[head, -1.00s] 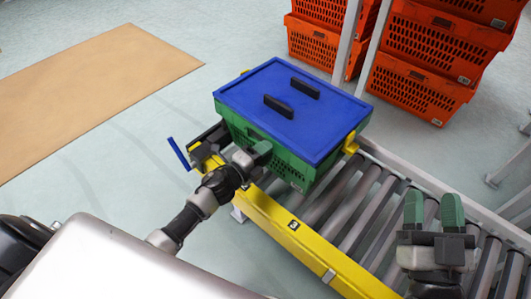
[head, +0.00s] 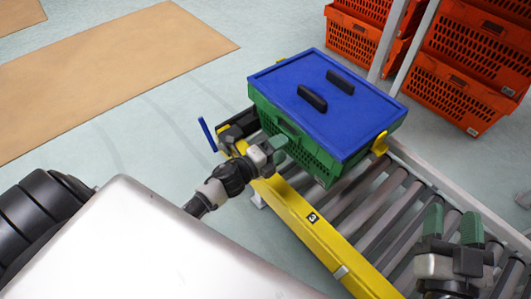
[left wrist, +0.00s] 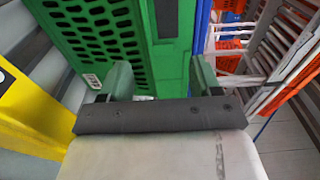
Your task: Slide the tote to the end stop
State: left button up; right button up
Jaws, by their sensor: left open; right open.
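The green tote (head: 300,150) with a blue lid (head: 325,105) and two black handles sits on the far end of the roller conveyor (head: 370,215). Yellow pieces stand at the conveyor's end, one (head: 380,144) by the tote's right corner; I cannot tell which part is the end stop. My left gripper (head: 280,148) is open at the tote's near side. In the left wrist view the tote's perforated wall (left wrist: 100,35) is just ahead of the open fingers; contact is unclear. My right gripper (head: 453,222) is open and empty above the rollers.
A yellow rail (head: 312,232) marked 3 runs along the conveyor's near side. A blue lever (head: 208,135) sticks out at its far left end. Stacked orange totes (head: 465,75) stand on the floor behind, by grey posts. A tan floor panel (head: 110,75) lies left.

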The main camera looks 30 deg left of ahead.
pick_arm(q)
jog(key=v, duration=0.6)
jog(key=shift+s+p, duration=0.25)
jog(key=shift+p, duration=0.1)
pick_arm(e)
jog(key=f, duration=0.1)
jog(key=g, duration=0.1)
jog(key=f+g, duration=0.1)
jog(key=shift+d+f+h, duration=0.25)
jog(key=shift+f+h, duration=0.1)
jog(key=shift+h, duration=0.05)
